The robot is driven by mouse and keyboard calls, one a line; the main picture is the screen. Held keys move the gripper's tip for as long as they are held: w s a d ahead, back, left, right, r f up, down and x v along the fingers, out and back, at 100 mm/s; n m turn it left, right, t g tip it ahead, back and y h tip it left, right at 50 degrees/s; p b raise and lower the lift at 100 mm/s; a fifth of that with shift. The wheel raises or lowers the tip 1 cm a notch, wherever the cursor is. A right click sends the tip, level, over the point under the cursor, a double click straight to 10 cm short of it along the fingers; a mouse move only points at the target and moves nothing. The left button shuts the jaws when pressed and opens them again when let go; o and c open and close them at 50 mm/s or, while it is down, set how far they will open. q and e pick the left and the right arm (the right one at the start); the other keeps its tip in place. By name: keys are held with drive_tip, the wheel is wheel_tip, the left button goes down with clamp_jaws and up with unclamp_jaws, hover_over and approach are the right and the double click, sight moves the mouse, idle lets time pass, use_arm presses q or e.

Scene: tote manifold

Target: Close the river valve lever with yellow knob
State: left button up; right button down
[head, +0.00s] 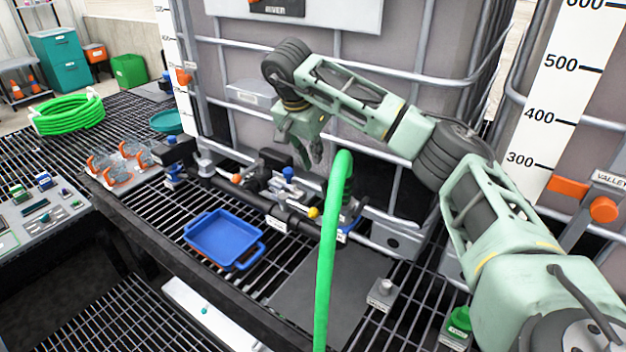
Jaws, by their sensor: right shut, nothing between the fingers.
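The yellow knob (313,212) sits on the dark pipe manifold (290,213) in front of the tote, just left of the green hose. The lever that carries it is small and partly hidden, so its angle is hard to tell. My right gripper (311,160) hangs above and behind the knob, pointing down, near the tote face. It is shut and empty, apart from the knob. My left gripper is not in view.
A green hose (328,255) rises beside the knob. An orange knob (236,178) and a blue knob (288,172) stand on the piping. A blue tray (224,238) lies on the grating at left. Cage bars (380,75) surround the tote.

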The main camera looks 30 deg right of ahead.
sight(298, 206)
wheel_tip(298, 206, down, 10)
drive_tip(key=p, duration=0.4)
drive_tip(key=shift+s+a+r, duration=0.15)
drive_tip(key=shift+s+a, duration=0.05)
drive_tip(key=shift+a, duration=0.05)
idle(0.3)
